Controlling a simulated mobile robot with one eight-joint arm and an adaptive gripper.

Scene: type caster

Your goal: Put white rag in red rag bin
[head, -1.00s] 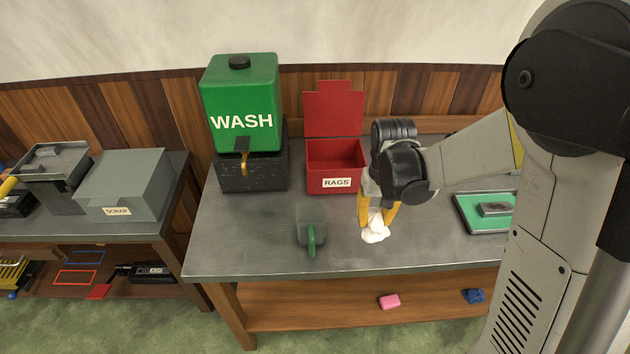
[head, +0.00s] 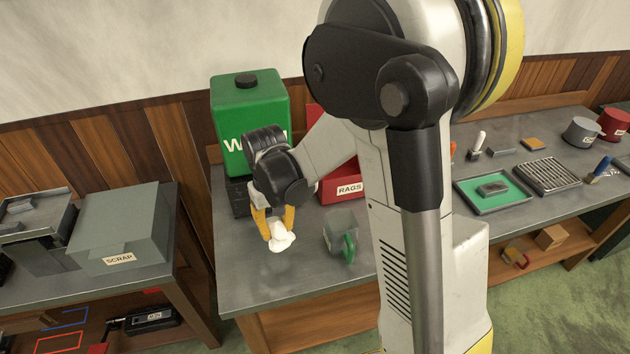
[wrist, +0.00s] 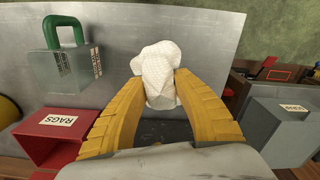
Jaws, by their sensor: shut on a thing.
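The white rag (head: 281,238) is crumpled between the yellow fingers of my gripper (head: 274,222), above the grey bench at the left in the head view. In the wrist view my gripper (wrist: 160,92) is shut on the white rag (wrist: 158,65). The red rag bin (head: 345,186), labelled RAGS, stands to the right of my gripper in the head view, partly hidden by my arm. In the wrist view the red bin (wrist: 45,140) is at the lower left, apart from the rag.
A green WASH tank (head: 245,100) stands behind my gripper. A grey cup with a green handle (head: 341,236) stands on the bench right of the rag. A grey SCRAP box (head: 120,228) is on a separate table at the left. The bench front left is clear.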

